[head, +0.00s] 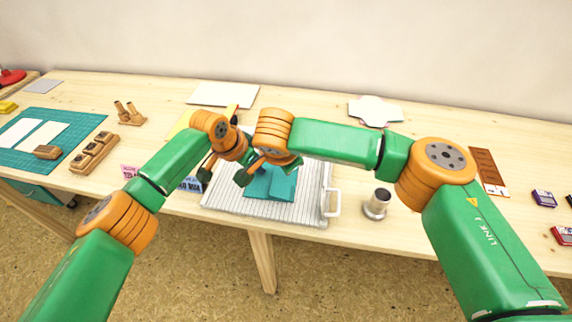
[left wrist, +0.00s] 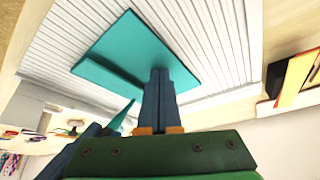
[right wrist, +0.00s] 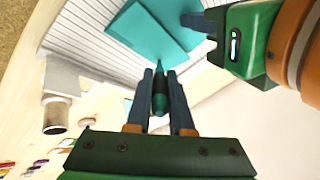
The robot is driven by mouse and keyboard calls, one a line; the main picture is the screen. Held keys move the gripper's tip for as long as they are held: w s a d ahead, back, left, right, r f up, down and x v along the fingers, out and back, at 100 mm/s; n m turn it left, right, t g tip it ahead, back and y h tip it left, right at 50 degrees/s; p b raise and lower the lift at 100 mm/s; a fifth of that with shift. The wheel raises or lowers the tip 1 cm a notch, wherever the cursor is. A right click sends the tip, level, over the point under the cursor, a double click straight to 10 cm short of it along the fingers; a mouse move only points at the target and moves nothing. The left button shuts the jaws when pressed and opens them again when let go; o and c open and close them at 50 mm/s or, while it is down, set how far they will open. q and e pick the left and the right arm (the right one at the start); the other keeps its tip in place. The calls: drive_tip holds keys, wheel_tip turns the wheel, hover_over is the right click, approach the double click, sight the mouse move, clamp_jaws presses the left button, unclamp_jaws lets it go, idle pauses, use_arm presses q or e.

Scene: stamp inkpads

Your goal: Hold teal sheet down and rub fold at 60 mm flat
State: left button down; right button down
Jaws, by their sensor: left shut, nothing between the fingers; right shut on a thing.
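The teal sheet (head: 282,188) lies on a ribbed light grey board (head: 312,205), with a folded panel along one side. It also shows in the left wrist view (left wrist: 140,48) and the right wrist view (right wrist: 150,35). My left gripper (left wrist: 160,72) is shut and empty, its fingertips over the sheet near one edge; I cannot tell whether they touch. My right gripper (right wrist: 160,72) is shut on a dark teal pointed tool (right wrist: 159,92), its tip close to the sheet's edge. The hands hide part of the sheet in the head view.
A metal cup (head: 377,204) stands right of the board, beside its white handle (head: 333,203). A green cutting mat (head: 85,128) and a wooden block holder (head: 90,152) lie left. White sheets (head: 222,93) lie behind. Both hands are close together.

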use_arm(q)
drive_tip(key=shift+f, duration=0.15)
use_arm(e)
drive_tip(key=shift+w, duration=0.15)
use_arm(q)
drive_tip(key=shift+s, duration=0.1)
use_arm(e)
drive_tip(key=shift+w+d+r, duration=0.1)
drive_tip(key=shift+w+d, duration=0.15)
drive_tip(key=shift+w, duration=0.65)
drive_tip(key=shift+w, duration=0.1)
drive_tip(key=shift+w+d, duration=0.15)
drive_tip(key=shift+w, duration=0.45)
drive_tip(key=shift+r, duration=0.1)
drive_tip(key=shift+r, duration=2.5)
